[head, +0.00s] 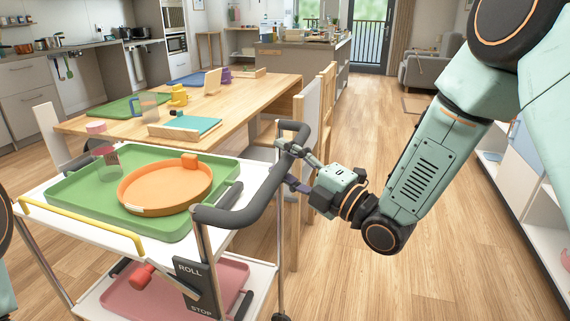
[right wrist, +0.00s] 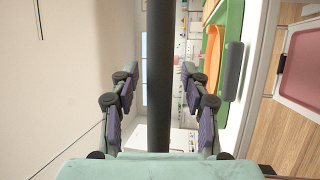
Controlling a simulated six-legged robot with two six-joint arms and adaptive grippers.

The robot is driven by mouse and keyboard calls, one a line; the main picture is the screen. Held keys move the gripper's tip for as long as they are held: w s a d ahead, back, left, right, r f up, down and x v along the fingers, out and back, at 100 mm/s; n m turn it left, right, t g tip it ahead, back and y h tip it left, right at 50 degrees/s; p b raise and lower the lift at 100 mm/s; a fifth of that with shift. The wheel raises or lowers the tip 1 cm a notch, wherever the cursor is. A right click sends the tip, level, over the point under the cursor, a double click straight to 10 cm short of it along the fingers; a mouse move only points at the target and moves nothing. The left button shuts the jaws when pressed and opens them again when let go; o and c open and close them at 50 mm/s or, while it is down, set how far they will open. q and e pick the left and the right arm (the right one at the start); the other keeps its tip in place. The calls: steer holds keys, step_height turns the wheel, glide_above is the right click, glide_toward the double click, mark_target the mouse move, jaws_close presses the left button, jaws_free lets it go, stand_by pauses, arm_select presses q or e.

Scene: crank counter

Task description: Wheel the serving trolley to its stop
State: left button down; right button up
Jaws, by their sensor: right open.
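The serving trolley (head: 105,236) is white, with a green tray (head: 75,195) on top and a pink tray (head: 119,296) below. Its dark grey push handle (head: 245,212) sticks out on the right, and shows as a dark bar in the right wrist view (right wrist: 160,60). A ROLL/STOP plate (head: 194,287) is on its near side, with a red knob (head: 141,276) left of it. My right gripper (head: 291,167) is open at the handle's far part. In the wrist view the bar runs between its fingers; I cannot tell whether they touch it. My left gripper is not in view.
An orange round tray (head: 165,187) and a clear cup (head: 106,163) stand on the green tray. A wooden table (head: 250,90) with chairs is just behind the trolley. Open wooden floor (head: 420,265) lies to the right, up to a white shelf unit (head: 525,195).

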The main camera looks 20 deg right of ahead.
jaws_close()
stand_by(0.6)
